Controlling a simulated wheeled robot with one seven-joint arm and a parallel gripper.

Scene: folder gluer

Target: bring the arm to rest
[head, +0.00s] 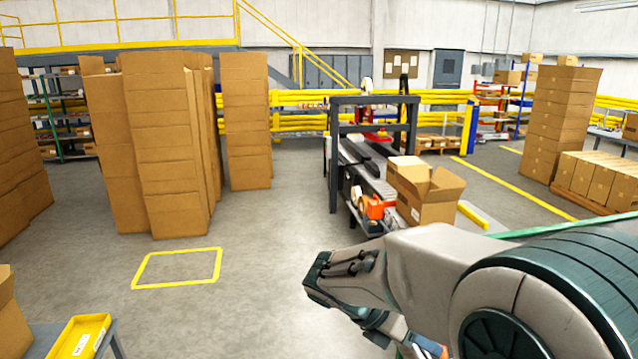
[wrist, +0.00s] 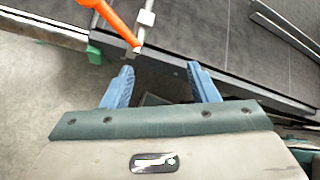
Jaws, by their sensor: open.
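My gripper (wrist: 160,77) shows in the wrist view with its two blue fingers spread wide apart. Nothing is held between them. It is over the edge of a dark panelled surface (wrist: 220,32), with grey floor to the left. An orange handle with a metal end (wrist: 112,18) lies just beyond the left fingertip; I cannot tell whether they touch. In the head view my arm (head: 430,265) fills the lower right, bent, and the gripper's fingers cannot be made out clearly there.
A machine with a dark frame (head: 334,165) and an open carton (head: 428,192) stand beyond my arm. Tall carton stacks (head: 165,150) stand at left. A yellow tray (head: 80,337) lies on a table at lower left. The floor around the yellow marked rectangle (head: 178,285) is clear.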

